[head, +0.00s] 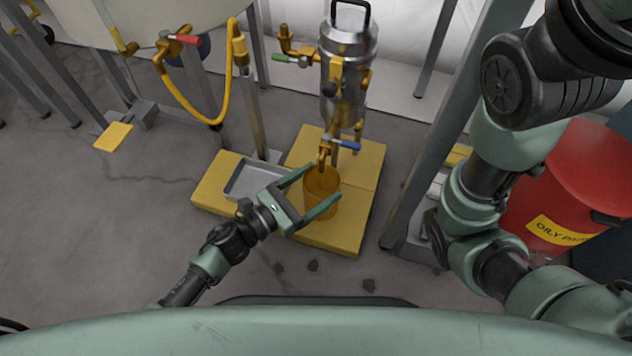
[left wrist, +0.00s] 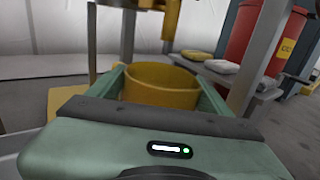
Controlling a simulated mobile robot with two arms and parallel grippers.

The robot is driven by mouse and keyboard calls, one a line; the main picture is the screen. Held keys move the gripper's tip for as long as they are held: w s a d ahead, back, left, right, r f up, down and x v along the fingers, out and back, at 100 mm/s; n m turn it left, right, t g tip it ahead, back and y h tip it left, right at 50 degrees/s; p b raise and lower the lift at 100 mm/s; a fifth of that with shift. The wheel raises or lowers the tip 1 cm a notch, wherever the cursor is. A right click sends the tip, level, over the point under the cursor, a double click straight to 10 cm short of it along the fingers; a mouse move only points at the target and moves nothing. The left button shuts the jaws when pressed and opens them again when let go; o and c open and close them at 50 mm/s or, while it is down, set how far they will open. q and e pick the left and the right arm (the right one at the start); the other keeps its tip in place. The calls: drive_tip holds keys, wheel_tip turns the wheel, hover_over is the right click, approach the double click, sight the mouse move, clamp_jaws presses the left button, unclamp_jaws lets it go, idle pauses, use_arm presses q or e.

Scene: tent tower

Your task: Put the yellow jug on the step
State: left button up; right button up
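The yellow jug (head: 321,193) is orange-yellow and upright, at the yellow step (head: 331,237) under a brass spout. My left gripper (head: 322,183) reaches in from the left with its two fingers on either side of the jug. In the left wrist view the jug (left wrist: 160,84) sits between the green fingers, its rim showing above the gripper body. Whether the fingers touch the jug, and whether its base rests on the step, I cannot tell. My right arm shows at the right of the head view, but its gripper is out of view.
A steel filter vessel (head: 347,70) with brass valves stands right above the jug. A grey tray (head: 257,181) lies left of it. A metal post (head: 440,130) and a red oily-waste bin (head: 565,185) stand to the right. The floor at left is mostly clear.

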use_arm(q)
drive_tip(key=o, duration=0.4)
drive_tip(key=shift+r, duration=0.1)
